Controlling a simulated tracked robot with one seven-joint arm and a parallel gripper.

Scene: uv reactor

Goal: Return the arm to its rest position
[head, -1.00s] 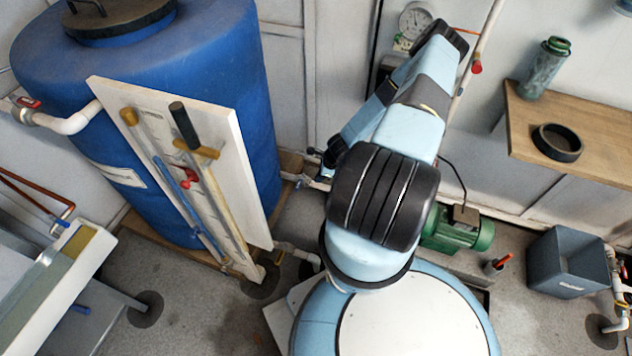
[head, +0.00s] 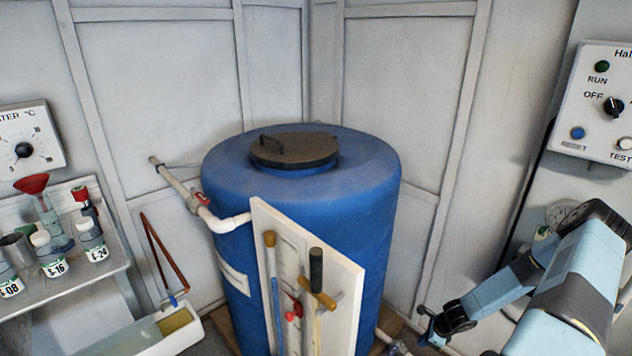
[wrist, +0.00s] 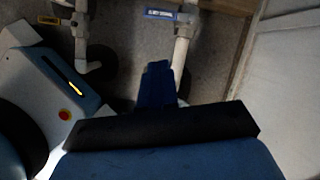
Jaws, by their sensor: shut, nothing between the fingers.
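My arm shows at the lower right of the head view, bent, with its lower part running down and left. My gripper (head: 430,328) is at the end of it, to the right of the white board on the blue tank (head: 222,195). It is small and dark there. In the wrist view my gripper (wrist: 158,85) shows as a dark shape pointing away over the floor. It is shut and nothing shows held in it. My base shows at the left of the wrist view. The rest of my arm is cut off by the frame.
White pipes (wrist: 182,62) with a blue label run near my gripper in the wrist view. A white board (head: 348,290) with handled tools leans against the tank. A bench (head: 95,268) with bottles stands at left. A control panel (head: 590,100) hangs at right.

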